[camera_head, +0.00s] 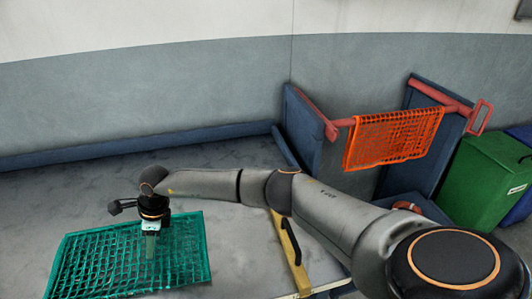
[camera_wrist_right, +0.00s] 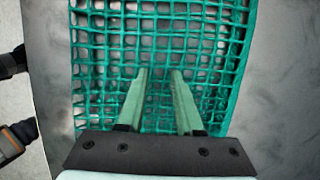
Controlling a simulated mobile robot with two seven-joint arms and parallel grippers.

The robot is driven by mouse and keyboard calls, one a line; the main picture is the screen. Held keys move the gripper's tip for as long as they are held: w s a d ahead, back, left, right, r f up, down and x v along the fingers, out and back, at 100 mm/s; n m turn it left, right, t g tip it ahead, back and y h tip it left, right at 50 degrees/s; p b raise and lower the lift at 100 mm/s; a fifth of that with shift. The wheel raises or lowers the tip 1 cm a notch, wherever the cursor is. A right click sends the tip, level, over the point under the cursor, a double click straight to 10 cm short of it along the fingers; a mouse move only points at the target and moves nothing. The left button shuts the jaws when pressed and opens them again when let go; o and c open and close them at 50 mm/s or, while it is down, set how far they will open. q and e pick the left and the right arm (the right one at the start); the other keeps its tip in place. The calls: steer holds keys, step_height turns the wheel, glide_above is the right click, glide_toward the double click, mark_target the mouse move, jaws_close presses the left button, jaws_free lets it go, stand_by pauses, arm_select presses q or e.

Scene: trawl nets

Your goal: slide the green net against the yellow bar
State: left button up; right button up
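The green net (camera_head: 85,262) lies flat on the grey table at the lower left. It also fills the middle of the right wrist view (camera_wrist_right: 110,50). The yellow bar (camera_head: 285,238) stands at the table's right edge, to the right of the net with bare table between. My right arm reaches across, above part of the bar. My right gripper (camera_head: 149,256) points down over the net's middle. In the right wrist view its two green fingers (camera_wrist_right: 156,75) are apart, with net mesh visible between them. I cannot tell whether the tips touch the net. My left gripper is not in view.
A blue rim (camera_head: 140,145) runs along the table's back. An orange net (camera_head: 395,138) hangs from a red rail (camera_head: 443,97) between blue panels at the right. A green bin (camera_head: 485,180) stands beyond. Bare table (camera_head: 235,262) lies between green net and bar.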

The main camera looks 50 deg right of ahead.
mark_target(227, 238)
steer(key=shift+s+d+p, duration=0.5)
steer(key=shift+s+d, duration=0.05)
steer(key=shift+d, duration=0.3)
steer(key=shift+s+d+p, duration=0.5)
steer(key=shift+d, duration=0.3)
steer(key=shift+s+d+p, duration=0.4)
steer(key=shift+s+d, duration=0.1)
steer(key=shift+d, duration=0.35)
steer(key=shift+s+d+p, duration=0.35)
steer(key=shift+s+d, duration=0.2)
steer(key=shift+d, duration=0.25)
steer(key=shift+s+d+p, duration=0.4)
steer(key=shift+s+d, duration=0.1)
steer(key=shift+d, duration=0.35)
steer(key=shift+s+d+p, duration=0.25)
steer(key=shift+s+d, duration=0.25)
steer(key=shift+d, duration=0.3)
steer(key=shift+s+d+p, duration=0.25)
steer(key=shift+s+d, duration=0.25)
steer(key=shift+d, duration=0.35)
steer(key=shift+s+d+p, duration=0.25)
steer(key=shift+s+d, duration=0.25)
steer(key=shift+d, duration=0.3)
steer(key=shift+s+d+f, duration=0.1)
steer(key=shift+s+d, duration=0.55)
steer(key=shift+d, duration=0.35)
steer(key=shift+s+d, duration=0.6)
steer(key=shift+d, duration=0.4)
step_height(227, 238, up, 7)
